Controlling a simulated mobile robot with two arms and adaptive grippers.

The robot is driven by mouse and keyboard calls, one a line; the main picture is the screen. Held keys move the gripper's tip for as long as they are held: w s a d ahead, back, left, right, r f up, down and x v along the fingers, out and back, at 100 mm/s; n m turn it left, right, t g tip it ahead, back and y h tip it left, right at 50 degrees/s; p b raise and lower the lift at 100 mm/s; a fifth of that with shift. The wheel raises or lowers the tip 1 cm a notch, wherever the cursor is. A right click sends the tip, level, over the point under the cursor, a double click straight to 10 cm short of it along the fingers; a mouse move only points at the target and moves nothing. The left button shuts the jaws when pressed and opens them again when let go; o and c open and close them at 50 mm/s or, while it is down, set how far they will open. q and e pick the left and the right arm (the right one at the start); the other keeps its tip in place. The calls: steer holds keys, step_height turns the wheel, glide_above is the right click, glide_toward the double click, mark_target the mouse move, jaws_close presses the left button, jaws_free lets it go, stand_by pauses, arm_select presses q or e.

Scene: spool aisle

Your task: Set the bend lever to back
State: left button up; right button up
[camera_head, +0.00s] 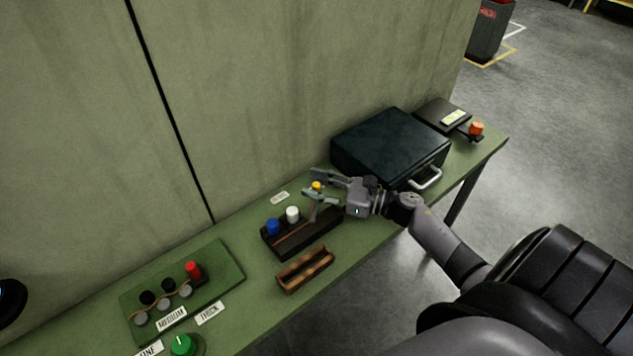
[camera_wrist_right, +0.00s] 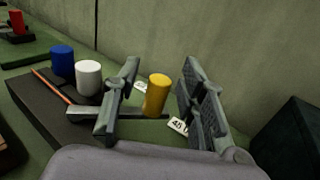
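The bend lever shows in the right wrist view as a flat grey bar (camera_wrist_right: 84,112) with an upright yellow knob (camera_wrist_right: 157,95) at its end. The knob also shows small in the head view (camera_head: 316,185). The bar reaches from a dark block (camera_head: 273,248) that carries a blue peg (camera_head: 273,227), a white peg (camera_head: 292,214) and a copper-coloured rod. My right gripper (camera_head: 319,184) is open, one finger on each side of the knob. In the wrist view gaps show between knob and fingers. My left gripper is out of view.
A dark case (camera_head: 390,143) with a silver handle stands right of my right gripper, close to my wrist. A wooden tray (camera_head: 305,270) lies in front of the block. A green board (camera_head: 225,262) with a red knob is left. The wall closes off the back.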

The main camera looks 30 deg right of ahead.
steer(key=shift+c, duration=0.5)
jaws_close()
stand_by(0.5)
